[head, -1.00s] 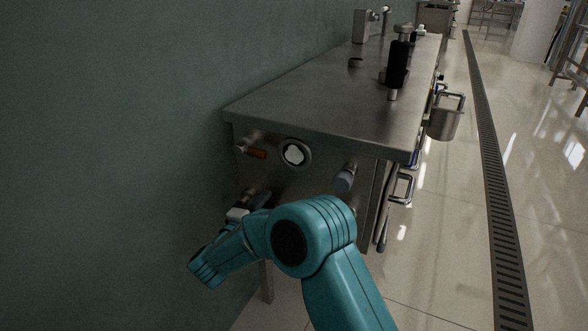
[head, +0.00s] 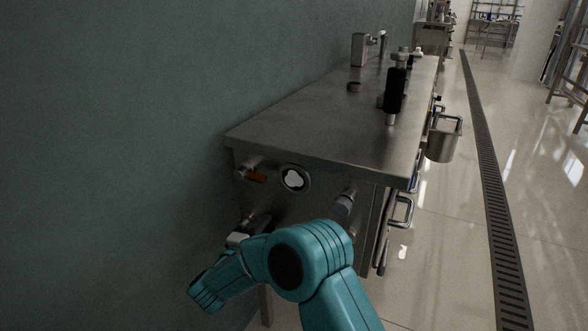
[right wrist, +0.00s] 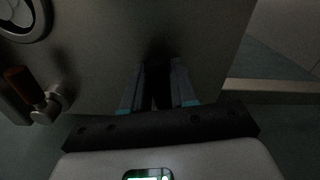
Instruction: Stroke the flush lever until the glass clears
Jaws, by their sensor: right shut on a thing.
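The round sight glass (head: 293,179) is set in the end panel of the steel cabinet, with a white patch filling most of it. Part of it shows at the upper left of the right wrist view (right wrist: 22,14). My right gripper (head: 260,222) is at the end panel, below the glass. In the wrist view its two fingers (right wrist: 157,88) are shut on a dark bar between them, which looks like the flush lever. The bar is too dark to show its shape or angle, and in the head view it is mostly hidden. My left gripper is out of view.
A steel bucket (head: 442,143) hangs on the cabinet's right side. A green wall stands close on the left; a floor drain (head: 488,180) runs along the right.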

